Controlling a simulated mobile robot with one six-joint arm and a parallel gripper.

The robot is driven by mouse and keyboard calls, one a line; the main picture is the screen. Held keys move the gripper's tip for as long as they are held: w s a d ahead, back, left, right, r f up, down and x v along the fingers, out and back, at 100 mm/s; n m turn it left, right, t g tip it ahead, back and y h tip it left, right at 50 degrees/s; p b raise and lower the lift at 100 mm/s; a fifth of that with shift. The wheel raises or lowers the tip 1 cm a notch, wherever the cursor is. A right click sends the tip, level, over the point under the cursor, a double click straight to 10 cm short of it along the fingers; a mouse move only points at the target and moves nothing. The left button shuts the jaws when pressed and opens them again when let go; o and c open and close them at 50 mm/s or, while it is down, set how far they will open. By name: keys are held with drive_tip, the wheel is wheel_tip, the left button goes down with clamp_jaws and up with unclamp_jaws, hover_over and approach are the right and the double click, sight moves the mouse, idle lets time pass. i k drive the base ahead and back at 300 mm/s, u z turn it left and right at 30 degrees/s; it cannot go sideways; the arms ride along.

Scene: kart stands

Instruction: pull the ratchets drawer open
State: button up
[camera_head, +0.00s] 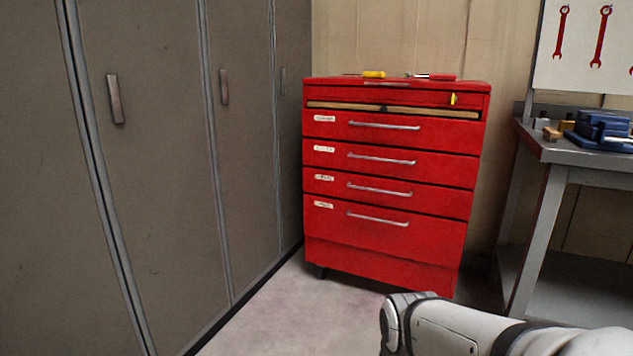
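A red tool chest (380,275) stands on the floor at the middle of the view, against the back wall. It has several stacked drawers, each with a long silver bar handle and a white label at its left end. The top drawer (440,138), the second drawer (440,171), the third drawer (440,202) and the bottom drawer (385,240) all look shut. The labels are too small to read, so I cannot tell which one is the ratchets drawer. My arm shows at the lower right, in front of the chest. My gripper is out of view.
Tall grey lockers (160,190) line the left side, close to the chest. A grey workbench (580,152) with a blue vise (603,128) stands at the right. Tools, including a yellow-handled one (374,74), lie on the chest. Floor (285,315) is clear before it.

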sight(457, 170)
drive_tip(key=z, duration=0.15)
drive_tip(key=i, duration=1.2)
drive_tip(key=u, duration=0.3)
